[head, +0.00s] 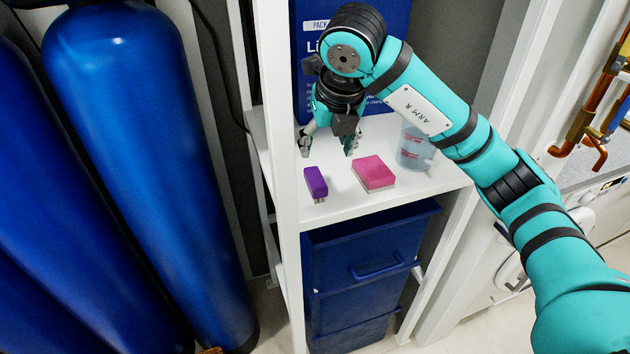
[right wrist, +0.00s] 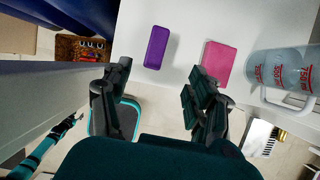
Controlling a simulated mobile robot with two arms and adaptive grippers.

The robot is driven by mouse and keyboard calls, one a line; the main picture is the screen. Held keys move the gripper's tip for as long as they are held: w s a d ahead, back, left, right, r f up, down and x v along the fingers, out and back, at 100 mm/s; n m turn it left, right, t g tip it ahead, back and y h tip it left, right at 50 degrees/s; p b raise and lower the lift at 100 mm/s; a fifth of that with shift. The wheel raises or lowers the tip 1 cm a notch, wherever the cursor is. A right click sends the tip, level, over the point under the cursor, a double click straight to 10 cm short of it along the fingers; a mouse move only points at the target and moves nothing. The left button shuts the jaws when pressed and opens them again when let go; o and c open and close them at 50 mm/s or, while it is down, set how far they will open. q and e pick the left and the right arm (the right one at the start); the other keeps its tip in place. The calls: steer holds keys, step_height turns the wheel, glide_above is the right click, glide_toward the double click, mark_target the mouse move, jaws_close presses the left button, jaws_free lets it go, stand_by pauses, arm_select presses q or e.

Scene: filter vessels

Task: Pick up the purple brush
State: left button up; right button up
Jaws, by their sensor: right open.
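The purple brush (head: 316,182) lies on the white shelf near its front left, beside a pink sponge. It also shows in the right wrist view (right wrist: 157,47), beyond my fingertips and roughly between them. My right gripper (head: 328,148) is open and empty, a little above and behind the brush in the head view. Its two fingers show apart in the right wrist view (right wrist: 158,85), and neither touches the brush. My left gripper is not in view.
The pink sponge (head: 374,172) lies just right of the brush. A clear measuring jug (head: 413,150) stands further right. A white shelf post (head: 287,200) rises close on the left. Blue drawers (head: 362,270) sit below the shelf (head: 400,191), and tall blue vessels (head: 135,130) stand at left.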

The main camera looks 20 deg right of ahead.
steer(key=p, duration=0.2)
glide_above(316, 177)
steer(key=s, duration=0.2)
steer(key=f, duration=0.6)
steer(key=shift+w+d+f, duration=0.1)
steer(key=shift+d+f, duration=0.1)
steer(key=shift+d, duration=0.05)
steer(key=shift+f, duration=0.25)
steer(key=shift+w+a+f+p, duration=0.15)
steer(key=shift+f+p, duration=0.15)
steer(key=shift+f, duration=0.15)
steer(key=p+x, duration=0.1)
steer(key=x, duration=0.2)
steer(key=shift+a+f+p, duration=0.15)
steer(key=shift+f+p, duration=0.25)
steer(key=shift+w+f, duration=0.2)
steer(key=shift+f, duration=0.2)
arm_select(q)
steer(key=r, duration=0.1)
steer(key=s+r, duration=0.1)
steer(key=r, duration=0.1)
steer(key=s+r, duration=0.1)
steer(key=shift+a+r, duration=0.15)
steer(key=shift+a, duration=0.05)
arm_select(e)
jaws_close()
steer(key=shift+r, duration=0.1)
